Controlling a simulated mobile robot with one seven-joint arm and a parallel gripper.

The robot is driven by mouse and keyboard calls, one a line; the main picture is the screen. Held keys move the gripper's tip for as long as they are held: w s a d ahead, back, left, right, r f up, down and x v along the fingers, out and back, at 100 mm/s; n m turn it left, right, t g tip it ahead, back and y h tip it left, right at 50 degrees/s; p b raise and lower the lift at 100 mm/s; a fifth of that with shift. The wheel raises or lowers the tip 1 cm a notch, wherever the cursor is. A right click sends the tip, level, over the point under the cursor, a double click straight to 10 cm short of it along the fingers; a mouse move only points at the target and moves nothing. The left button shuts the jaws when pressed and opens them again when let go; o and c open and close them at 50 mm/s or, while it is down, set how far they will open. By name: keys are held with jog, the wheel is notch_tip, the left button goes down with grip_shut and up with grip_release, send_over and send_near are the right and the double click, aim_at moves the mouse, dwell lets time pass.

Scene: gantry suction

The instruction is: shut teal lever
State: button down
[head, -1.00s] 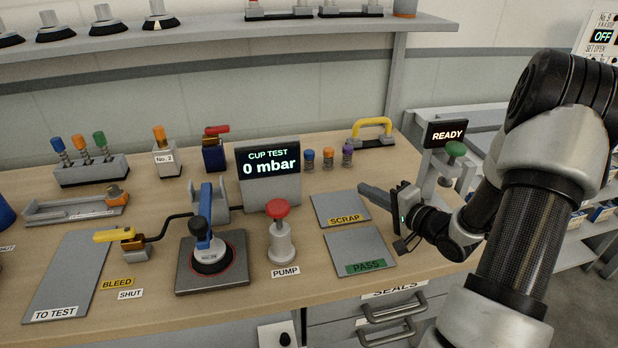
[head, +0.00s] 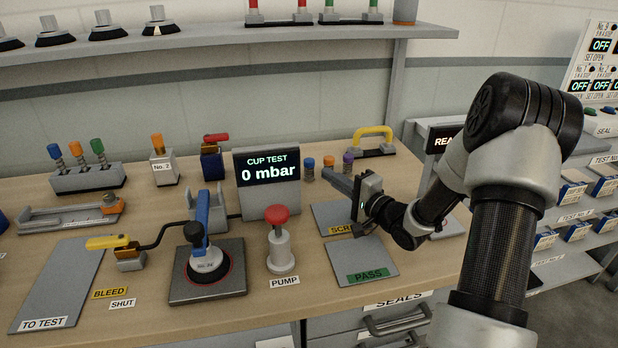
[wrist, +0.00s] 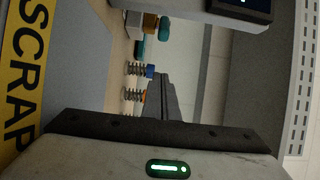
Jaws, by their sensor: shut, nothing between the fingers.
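No lever that is clearly teal shows in the head view. A small teal piece (wrist: 165,28) shows at the top of the wrist view, beside an ochre block; I cannot tell whether it is a lever. The levers I can make out are a yellow one (head: 108,242) on the bleed valve by the BLEED and SHUT labels, and a red one (head: 215,138) on a dark blue block at the back. My gripper (head: 338,183) is shut and empty, above the SCRAP plate, pointing left. Its fingers (wrist: 160,97) are also in the wrist view.
The CUP TEST display (head: 267,183) reads 0 mbar. Left of my gripper are the red-topped pump (head: 280,245) and a suction cup with a blue handle (head: 205,250) on a dark plate. Spring cups (head: 309,168) and a yellow handle (head: 373,138) stand behind. The PASS plate (head: 350,255) is clear.

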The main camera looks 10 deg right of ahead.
jog(key=x, duration=0.6)
jog(key=shift+a+b, duration=0.1)
jog(key=shift+b, duration=0.3)
jog(key=shift+s+a+b, duration=0.35)
jog(key=shift+s+a, duration=1)
jog(key=shift+s, duration=0.05)
jog(key=shift+s, duration=0.1)
jog(key=shift+s+a+r+p, duration=0.1)
jog(key=shift+s+a+p, duration=0.65)
jog(key=shift+p, duration=0.1)
jog(key=shift+s+a, duration=0.15)
